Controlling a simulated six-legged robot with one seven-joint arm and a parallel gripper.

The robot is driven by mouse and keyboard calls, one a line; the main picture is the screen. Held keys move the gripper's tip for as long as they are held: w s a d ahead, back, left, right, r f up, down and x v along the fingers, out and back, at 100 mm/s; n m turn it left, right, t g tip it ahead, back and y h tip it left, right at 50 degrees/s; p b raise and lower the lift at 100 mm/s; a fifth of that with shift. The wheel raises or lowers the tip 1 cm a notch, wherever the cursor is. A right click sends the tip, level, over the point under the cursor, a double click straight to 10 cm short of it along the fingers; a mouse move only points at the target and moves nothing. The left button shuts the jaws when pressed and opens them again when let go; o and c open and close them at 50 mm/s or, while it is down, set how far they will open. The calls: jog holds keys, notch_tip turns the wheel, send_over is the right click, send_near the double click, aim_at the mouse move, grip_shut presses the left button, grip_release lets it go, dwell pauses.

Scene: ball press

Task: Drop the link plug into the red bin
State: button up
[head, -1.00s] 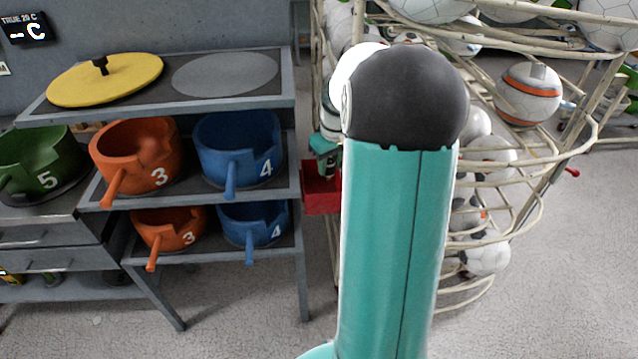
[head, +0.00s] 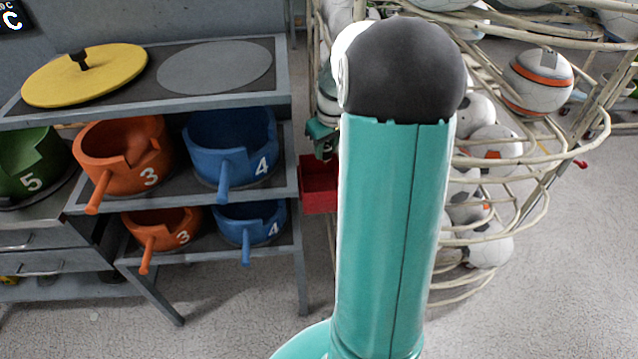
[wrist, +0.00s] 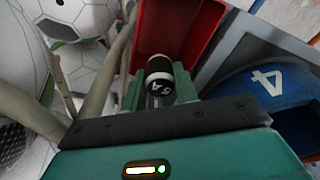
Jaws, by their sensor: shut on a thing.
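The link plug (wrist: 160,80) is a small dark cylinder with a pale band and white markings, in the middle of the wrist view. My gripper (wrist: 159,88) is shut on it, with a teal finger on each side. The red bin (wrist: 192,58) lies just beyond the plug in that view, its open inside facing me. In the head view the red bin (head: 319,203) hangs between the shelf and the ball rack. My gripper (head: 322,138) shows there just above the bin, partly hidden by my arm. The plug cannot be made out in the head view.
A grey shelf (head: 290,100) with orange pots (head: 125,165) and blue pots (head: 232,150) stands left of the bin. A rack (head: 540,205) of balls stands close on the right. A yellow lid (head: 85,78) lies on the shelf top.

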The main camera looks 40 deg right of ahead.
aim_at(326, 163)
jog(key=shift+f, duration=2.45)
jog(key=o, duration=1)
jog(key=shift+o, duration=0.2)
jog(key=shift+r, duration=0.1)
notch_tip(326, 163, up, 14)
jog(key=s, duration=0.2)
jog(key=shift+f, duration=0.25)
jog(key=shift+a, duration=0.2)
